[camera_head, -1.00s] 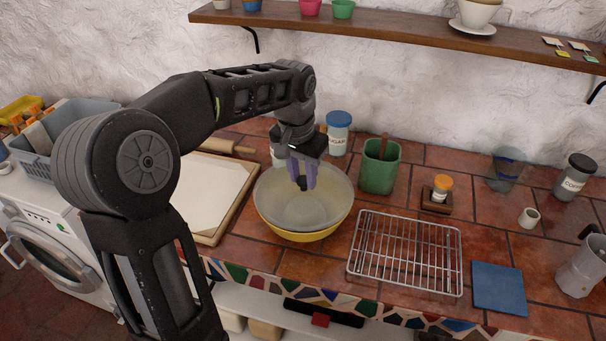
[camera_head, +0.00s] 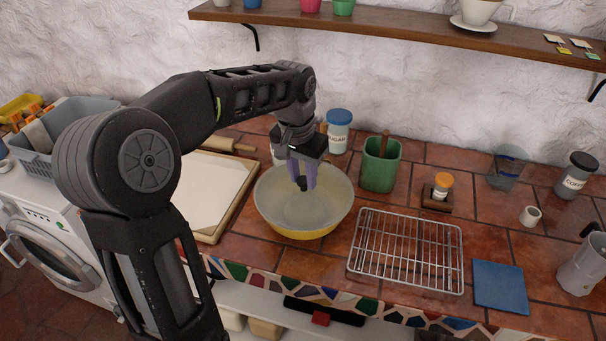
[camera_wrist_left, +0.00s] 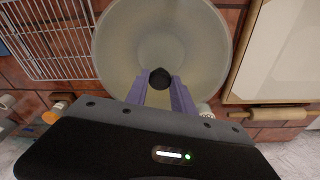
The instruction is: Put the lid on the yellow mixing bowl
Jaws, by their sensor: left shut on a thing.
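The yellow mixing bowl (camera_head: 311,233) stands on the tiled counter, between the pastry board and the wire rack. A round, see-through greyish lid (camera_head: 283,209) with a black knob (camera_head: 302,185) lies over its mouth; it also fills the middle of the left wrist view (camera_wrist_left: 125,45). My left gripper (camera_head: 303,180) points down with its purple fingers shut on the knob. The lid looks about level and roughly centred on the bowl. Whether its edge touches the rim all round I cannot tell. My right gripper is not in view.
A wire rack (camera_head: 406,250) lies right of the bowl, and a pastry board (camera_head: 238,200) left. A green pot (camera_head: 380,166) and a sugar jar (camera_head: 339,131) stand close behind. A blue mat (camera_head: 500,287) lies front right. A wooden shelf (camera_head: 400,26) runs above.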

